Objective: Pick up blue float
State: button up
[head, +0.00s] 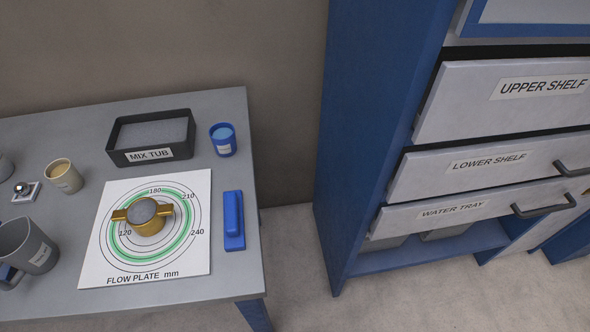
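The blue float (234,221) lies on the grey table near its right edge, just right of the white flow plate sheet. It is a long blue block with a raised grip along its top, and nothing covers it. My gripper is not in view.
The flow plate (196,255) bears a brass ring mould (151,227) with grey contents. Behind stand the mix tub (118,138) and a blue cup (223,140). A tan cup (64,176) and grey jug (28,248) are at left. A blue cabinet (365,130) with labelled drawers stands right, across a floor gap.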

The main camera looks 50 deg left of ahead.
aim_at(234, 232)
jog(key=i, duration=1.15)
jog(key=u, duration=5.95)
